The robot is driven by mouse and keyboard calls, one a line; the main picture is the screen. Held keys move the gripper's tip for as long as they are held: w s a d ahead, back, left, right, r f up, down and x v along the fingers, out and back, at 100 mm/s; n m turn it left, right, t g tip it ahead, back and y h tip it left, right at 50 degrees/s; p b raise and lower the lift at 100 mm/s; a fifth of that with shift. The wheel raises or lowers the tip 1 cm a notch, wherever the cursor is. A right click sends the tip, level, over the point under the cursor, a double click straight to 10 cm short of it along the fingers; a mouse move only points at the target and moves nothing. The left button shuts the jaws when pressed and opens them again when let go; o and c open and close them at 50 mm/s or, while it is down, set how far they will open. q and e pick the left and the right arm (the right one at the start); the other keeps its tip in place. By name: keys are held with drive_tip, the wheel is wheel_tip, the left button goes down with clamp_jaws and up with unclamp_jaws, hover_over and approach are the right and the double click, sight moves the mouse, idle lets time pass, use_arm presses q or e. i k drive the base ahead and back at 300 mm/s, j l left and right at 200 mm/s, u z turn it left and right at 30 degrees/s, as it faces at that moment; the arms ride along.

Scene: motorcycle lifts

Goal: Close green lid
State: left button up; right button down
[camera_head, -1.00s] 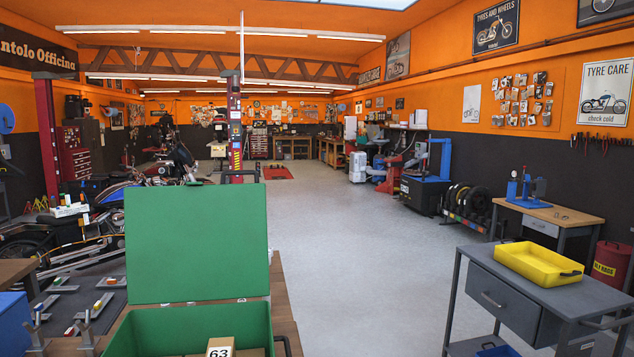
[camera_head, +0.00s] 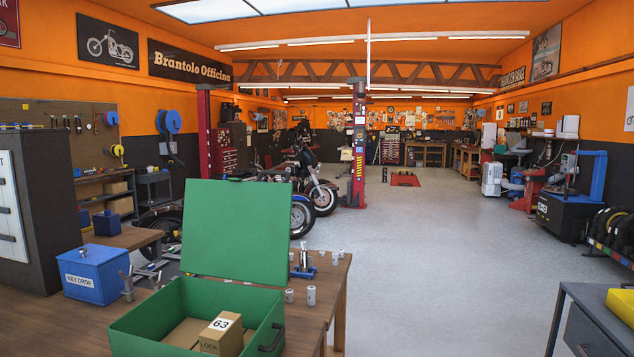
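The green lid (camera_head: 236,228) stands raised, nearly upright, at the back of the green box (camera_head: 143,335). The box sits on a wooden bench with its top open. Inside it is a cardboard box (camera_head: 222,334) marked 63, beside other brown cardboard. A dark handle (camera_head: 271,338) is on the box's right side. Neither of my grippers is in view.
A blue key drop box (camera_head: 94,273) stands left of the green box on the wooden bench (camera_head: 60,325). Small metal cylinders (camera_head: 311,295) and a blue-based tool (camera_head: 303,264) stand right of the lid. A grey cart (camera_head: 590,318) with a yellow tray (camera_head: 621,303) is at the right. Open floor lies between.

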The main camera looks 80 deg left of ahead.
sight(234, 229)
drive_tip(key=i+u, duration=0.4)
drive_tip(key=i+l+u, duration=0.2)
drive_tip(key=i+u, duration=0.3)
drive_tip(key=u, duration=0.3)
drive_tip(key=i+u, duration=0.2)
drive_tip(key=u, duration=0.25)
drive_tip(key=i+u, duration=0.2)
drive_tip(key=u, duration=0.25)
drive_tip(key=i+l+u, duration=0.1)
drive_tip(key=u, duration=0.3)
drive_tip(key=i+l+u, duration=0.2)
drive_tip(key=u, duration=0.25)
